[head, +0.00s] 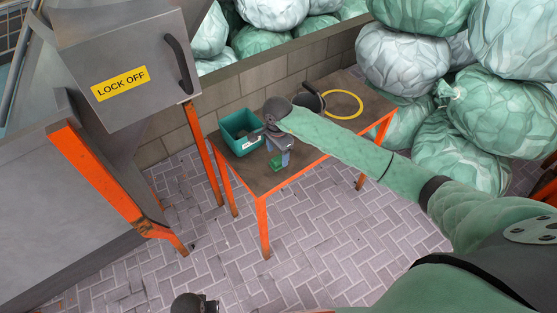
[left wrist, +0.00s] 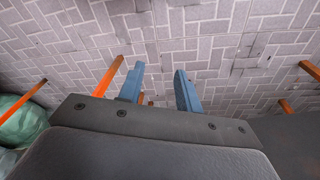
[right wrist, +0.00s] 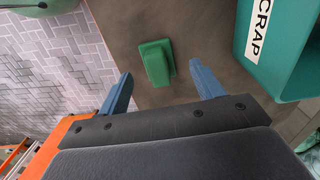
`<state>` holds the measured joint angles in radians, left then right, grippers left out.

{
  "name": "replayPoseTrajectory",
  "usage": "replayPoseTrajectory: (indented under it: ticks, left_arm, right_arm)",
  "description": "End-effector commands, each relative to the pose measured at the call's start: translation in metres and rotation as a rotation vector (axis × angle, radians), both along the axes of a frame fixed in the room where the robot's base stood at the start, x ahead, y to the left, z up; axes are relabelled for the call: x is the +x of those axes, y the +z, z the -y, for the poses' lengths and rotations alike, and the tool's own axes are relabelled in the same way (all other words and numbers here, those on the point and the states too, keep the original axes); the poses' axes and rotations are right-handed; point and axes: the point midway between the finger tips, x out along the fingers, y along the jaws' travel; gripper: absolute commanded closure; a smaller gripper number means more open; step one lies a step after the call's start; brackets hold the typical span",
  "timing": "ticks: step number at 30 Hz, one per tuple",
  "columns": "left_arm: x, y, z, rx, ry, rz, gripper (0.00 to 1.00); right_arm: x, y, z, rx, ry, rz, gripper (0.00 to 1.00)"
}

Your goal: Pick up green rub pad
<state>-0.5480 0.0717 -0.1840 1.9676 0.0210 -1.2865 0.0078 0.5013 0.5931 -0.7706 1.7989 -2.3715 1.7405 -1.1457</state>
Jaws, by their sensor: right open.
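The green rub pad (head: 277,164) lies on the brown top of the orange-legged table, near its front edge. In the right wrist view the pad (right wrist: 156,63) is a green block with a raised ridge, ahead of and between my finger lines. My right gripper (right wrist: 161,71) is open and empty, one blue finger on each side. In the head view my right gripper (head: 283,156) hangs over the table close to the pad and partly covers it. My left gripper (left wrist: 158,80) is open and empty, with floor paving beyond its fingers.
A teal bin (head: 240,142), marked SCRAP in the right wrist view (right wrist: 284,55), stands beside the pad. A yellow ring (head: 343,117) and a dark round object (head: 310,98) lie farther back on the table. A grey LOCK OFF machine (head: 125,60) stands left; stuffed bags are piled behind.

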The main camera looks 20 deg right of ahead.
Motion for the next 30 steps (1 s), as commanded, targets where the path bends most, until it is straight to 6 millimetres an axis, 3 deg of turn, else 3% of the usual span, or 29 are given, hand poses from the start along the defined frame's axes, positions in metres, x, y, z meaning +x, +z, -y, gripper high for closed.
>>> replayPoseTrajectory:
  ticks: [10,21,22,29,30]
  left_arm:
    - [-0.011,-0.052,-0.007,0.010,0.001,-0.005,0.65]
    - [-0.014,-0.062,-0.008,0.011,0.002,-0.003,0.65]
    - [-0.014,-0.062,-0.008,0.011,0.002,-0.003,0.65]
    - [-0.013,-0.062,-0.008,0.011,0.002,-0.003,0.65]
    - [-0.013,-0.062,-0.008,0.010,0.002,-0.003,0.65]
  right_arm:
    - [-0.002,-0.026,0.003,0.001,-0.001,0.000,0.34]
    - [-0.002,-0.033,0.003,0.001,0.000,0.001,0.34]
    - [-0.002,-0.033,0.003,0.000,0.000,0.001,0.36]
    - [-0.002,-0.033,0.003,0.000,0.000,0.001,0.81]
    - [-0.002,-0.033,0.003,0.000,0.000,0.001,0.82]
